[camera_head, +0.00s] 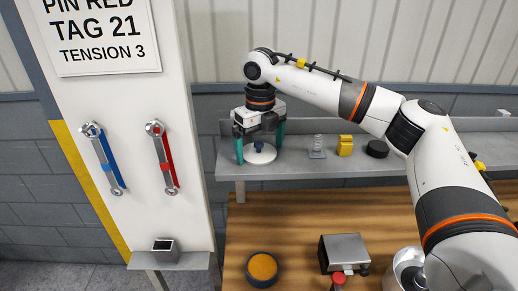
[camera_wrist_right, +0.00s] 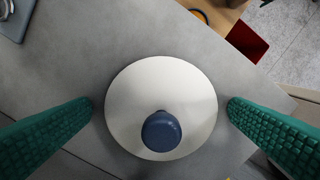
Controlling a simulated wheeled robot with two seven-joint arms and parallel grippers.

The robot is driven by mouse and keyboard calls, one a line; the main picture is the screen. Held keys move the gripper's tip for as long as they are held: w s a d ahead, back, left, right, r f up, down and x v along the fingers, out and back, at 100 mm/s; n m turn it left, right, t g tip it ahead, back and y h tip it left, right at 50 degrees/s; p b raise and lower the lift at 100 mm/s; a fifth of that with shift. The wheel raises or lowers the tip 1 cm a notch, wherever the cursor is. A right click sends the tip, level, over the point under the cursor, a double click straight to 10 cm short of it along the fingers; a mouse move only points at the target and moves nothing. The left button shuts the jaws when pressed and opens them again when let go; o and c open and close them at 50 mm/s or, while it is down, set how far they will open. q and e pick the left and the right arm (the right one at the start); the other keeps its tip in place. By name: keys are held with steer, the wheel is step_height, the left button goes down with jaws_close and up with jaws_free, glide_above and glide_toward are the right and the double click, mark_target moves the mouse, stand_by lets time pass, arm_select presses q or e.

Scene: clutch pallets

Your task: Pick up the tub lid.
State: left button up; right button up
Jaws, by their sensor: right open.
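The tub lid (camera_head: 262,157) is a white disc with a dark blue knob, lying on the grey shelf near its left end. In the right wrist view the lid (camera_wrist_right: 125,103) shows from above, with its knob (camera_wrist_right: 161,131) below the middle of the disc. My right gripper (camera_head: 260,150) is open over the lid, its green fingers on opposite sides of the disc. In the right wrist view the fingertips look close to the rim, with narrow gaps left and right. My left gripper is not in view.
The shelf (camera_head: 222,165) also holds a small clear-grey item (camera_head: 317,148), a yellow block (camera_head: 345,146) and a black disc (camera_head: 377,149). Below, the wooden bench bears a dark round tub with orange inside (camera_head: 263,268) and a metal box (camera_head: 345,250). A white panel with wrenches stands left.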

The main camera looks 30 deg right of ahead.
steer(key=c, duration=0.9)
